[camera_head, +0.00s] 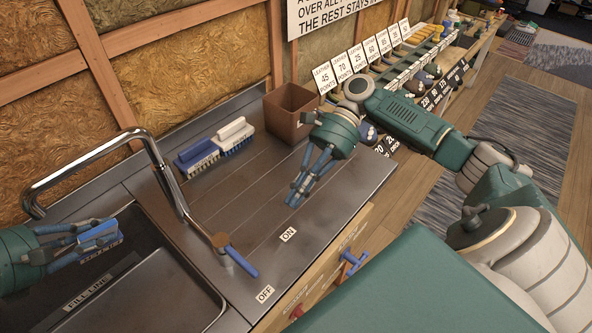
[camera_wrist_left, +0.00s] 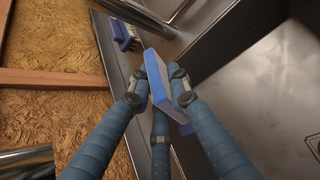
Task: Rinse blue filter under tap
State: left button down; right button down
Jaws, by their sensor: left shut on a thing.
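My left gripper (camera_head: 95,238) is shut on the blue filter (camera_head: 99,232), over the sink basin (camera_head: 150,300). In the left wrist view the blue filter (camera_wrist_left: 158,80) sits between the fingers, with a pale face showing. The chrome tap (camera_head: 90,147) arches over the basin; its spout end is left of the filter in the head view. No water shows at the spout. The tap's blue lever (camera_head: 241,261) points toward the OFF label (camera_head: 265,293), away from the ON label (camera_head: 288,235). My right gripper (camera_head: 296,195) is above the counter, its fingertips close together and nothing visible in them.
Blue and white brushes (camera_head: 197,157) (camera_head: 236,135) stand on the counter (camera_head: 255,195) near the wall. A brown open bin (camera_head: 290,110) stands behind my right gripper. A blue handle (camera_head: 352,262) sticks out at the counter's front. The counter between lever and brushes is clear.

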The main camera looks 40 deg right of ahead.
pick_arm(q)
jog(key=s+d+p, duration=0.1)
jog(key=s+d, duration=0.3)
jog(key=d, duration=0.1)
jog(key=shift+s+d, duration=0.15)
jog(key=shift+s, duration=0.15)
dwell(0.4)
dwell(1.0)
jog(key=s+d+r+p, duration=0.2)
jog(key=s+d+r, duration=0.1)
jog(key=r, duration=0.1)
jog(key=shift+s+d, duration=0.15)
jog(key=shift+d, duration=0.2)
jog(key=shift+s, duration=0.1)
dwell(1.3)
